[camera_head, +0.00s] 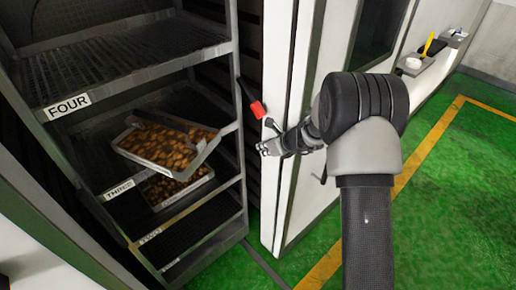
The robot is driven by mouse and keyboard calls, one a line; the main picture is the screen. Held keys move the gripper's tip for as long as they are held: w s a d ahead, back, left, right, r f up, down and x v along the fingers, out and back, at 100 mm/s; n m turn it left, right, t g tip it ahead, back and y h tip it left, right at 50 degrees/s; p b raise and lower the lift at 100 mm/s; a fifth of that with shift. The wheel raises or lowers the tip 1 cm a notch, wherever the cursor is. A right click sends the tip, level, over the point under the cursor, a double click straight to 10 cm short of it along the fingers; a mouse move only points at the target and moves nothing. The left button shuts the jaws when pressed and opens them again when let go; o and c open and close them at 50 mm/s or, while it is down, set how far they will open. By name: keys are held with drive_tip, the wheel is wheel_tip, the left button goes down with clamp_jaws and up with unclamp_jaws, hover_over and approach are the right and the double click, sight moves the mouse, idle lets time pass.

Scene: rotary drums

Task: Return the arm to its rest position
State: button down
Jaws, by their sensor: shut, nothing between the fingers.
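My arm (368,225) rises from the bottom of the view, bends at a grey and black elbow and reaches left. My gripper (262,148) is at its far end, small in view, in front of the edge of a white door panel (292,190) and just right of the rack. Its fingers look closed, with nothing seen between them. I cannot tell whether it touches the panel. A handle with a red end (257,109) is just above the gripper.
A dark rack (236,60) has shelves labelled FOUR, THREE and TWO. On shelf three, a tilted metal tray (122,151) of brown pieces rests over another tray (207,181). A wall ledge (425,64) holds a yellow-handled tool (427,45). Green floor (460,190) is clear at right.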

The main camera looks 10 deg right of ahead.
drive_tip(key=shift+s+d+r, duration=0.1)
drive_tip(key=shift+d+r, duration=0.05)
drive_tip(key=s+a+r+n+g, duration=0.1)
drive_tip(key=s+a+r+n, duration=0.2)
drive_tip(key=s+r+n, duration=0.6)
drive_tip(key=s+a+r+n+g, duration=0.1)
drive_tip(key=s+a+r+n, duration=0.2)
drive_tip(key=s+r+n, duration=0.55)
drive_tip(key=s+d+r+n+h, duration=0.1)
drive_tip(key=s+n, duration=0.3)
drive_tip(key=s, duration=0.4)
drive_tip(key=s+d+r+n+h, duration=0.1)
drive_tip(key=s+d+n+h, duration=0.1)
drive_tip(key=s, duration=0.7)
drive_tip(key=s+d+r+n+h, duration=0.2)
drive_tip(key=s+d+n, duration=0.3)
drive_tip(key=s, duration=0.3)
drive_tip(key=shift+s+n+g, duration=0.25)
drive_tip(key=shift+n+g, duration=0.1)
drive_tip(key=shift+g, duration=0.05)
drive_tip(key=shift+d+r, duration=0.1)
drive_tip(key=shift+r, duration=0.05)
